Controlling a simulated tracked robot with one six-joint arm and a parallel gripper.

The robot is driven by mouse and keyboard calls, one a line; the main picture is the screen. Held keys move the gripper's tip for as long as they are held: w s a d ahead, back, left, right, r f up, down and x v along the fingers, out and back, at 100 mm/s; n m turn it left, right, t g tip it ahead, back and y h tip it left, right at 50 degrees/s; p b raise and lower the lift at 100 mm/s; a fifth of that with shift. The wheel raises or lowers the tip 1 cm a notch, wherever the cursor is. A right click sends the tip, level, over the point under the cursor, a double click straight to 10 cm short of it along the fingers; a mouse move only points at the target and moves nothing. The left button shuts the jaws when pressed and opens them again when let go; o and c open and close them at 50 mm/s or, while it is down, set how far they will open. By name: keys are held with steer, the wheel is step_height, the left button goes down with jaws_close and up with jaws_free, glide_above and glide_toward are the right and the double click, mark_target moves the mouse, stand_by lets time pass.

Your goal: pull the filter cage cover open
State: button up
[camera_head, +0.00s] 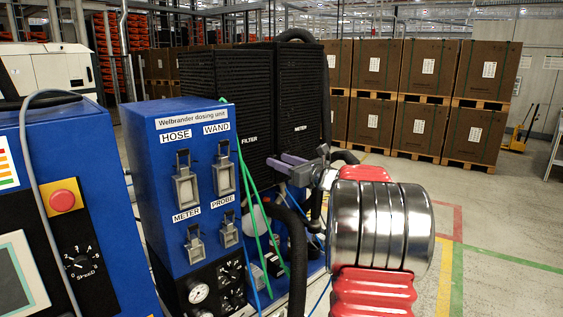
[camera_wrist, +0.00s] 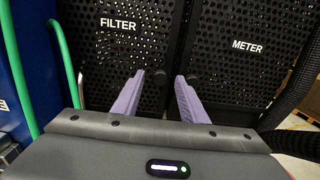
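The filter cage cover (camera_head: 213,82) is the left black perforated panel, labelled FILTER, and looks closed, flush beside the METER panel. In the wrist view the filter cover (camera_wrist: 112,55) fills the upper left. A small dark knob (camera_wrist: 159,77) on its right edge shows between my purple fingertips. My gripper (camera_wrist: 160,82) is open, its fingers apart on either side of that knob; I cannot tell whether they touch it. In the head view my gripper (camera_head: 278,163) is in front of the lower part of the panels, partly hidden by my arm.
The METER cover (camera_head: 300,90) adjoins on the right, with its own knob (camera_wrist: 192,79) near my right fingertip. Green hoses (camera_head: 250,190) and a thick black hose (camera_head: 297,250) hang close by. The blue dosing unit (camera_head: 160,215) stands left. Stacked boxes (camera_head: 420,75) are far behind.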

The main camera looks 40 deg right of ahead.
steer(key=shift+w, duration=0.4)
jaws_close()
stand_by(0.4)
steer(key=shift+d, duration=0.3)
steer(key=shift+a, duration=0.15)
steer(key=shift+s, duration=0.2)
